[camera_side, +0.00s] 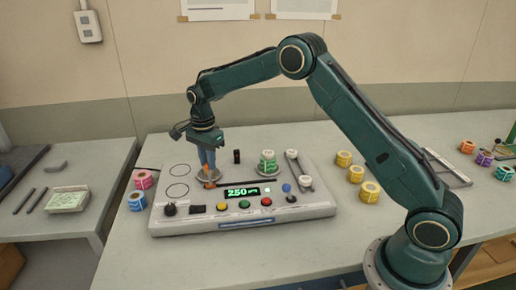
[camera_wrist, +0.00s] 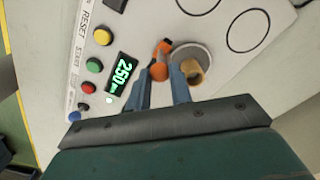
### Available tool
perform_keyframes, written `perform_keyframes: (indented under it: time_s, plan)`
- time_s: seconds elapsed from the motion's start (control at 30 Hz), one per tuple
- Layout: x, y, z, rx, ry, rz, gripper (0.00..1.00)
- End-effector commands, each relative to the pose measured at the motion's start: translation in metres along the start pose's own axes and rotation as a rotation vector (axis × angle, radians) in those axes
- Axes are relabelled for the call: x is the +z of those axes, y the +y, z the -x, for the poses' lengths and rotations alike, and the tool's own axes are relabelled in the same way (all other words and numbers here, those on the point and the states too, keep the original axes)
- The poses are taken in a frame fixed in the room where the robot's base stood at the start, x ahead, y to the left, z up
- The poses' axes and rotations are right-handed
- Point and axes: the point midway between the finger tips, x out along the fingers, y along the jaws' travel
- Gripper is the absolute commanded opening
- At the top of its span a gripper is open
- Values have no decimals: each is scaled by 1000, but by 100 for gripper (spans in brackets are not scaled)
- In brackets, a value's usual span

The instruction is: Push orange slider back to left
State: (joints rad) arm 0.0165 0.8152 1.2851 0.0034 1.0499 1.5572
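The orange slider (camera_side: 207,184) is at the left end of its dark slot (camera_side: 238,184) on the grey control panel (camera_side: 225,222). In the wrist view its orange knob (camera_wrist: 159,72) shows close to the tips, between the two blue fingers. My gripper (camera_side: 207,168) points down over the slider; in the wrist view its fingers (camera_wrist: 163,75) stand apart, with a gap between them. I cannot tell whether a finger touches the knob. A tan core (camera_wrist: 194,71) on a grey disc is beside one fingertip. The slot is mostly hidden in the wrist view.
The panel has a display (camera_side: 242,191) reading 250, coloured buttons (camera_side: 244,204) and a green roll (camera_side: 268,163) on the right. A roller arm (camera_side: 300,170) stands beside it. Coloured rolls lie left (camera_side: 137,201) and right (camera_side: 356,174) of the panel.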

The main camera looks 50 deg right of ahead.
Motion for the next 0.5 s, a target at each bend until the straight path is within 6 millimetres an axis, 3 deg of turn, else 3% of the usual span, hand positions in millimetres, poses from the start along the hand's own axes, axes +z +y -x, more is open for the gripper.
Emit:
perform_keyframes:
  time_s: [0.03,0.1,0.5]
  plan:
    - [6,-5,2,-18,-4,13,29]
    - [5,-4,2,-18,-3,12,43]
    - [3,-2,3,-11,-2,7,43]
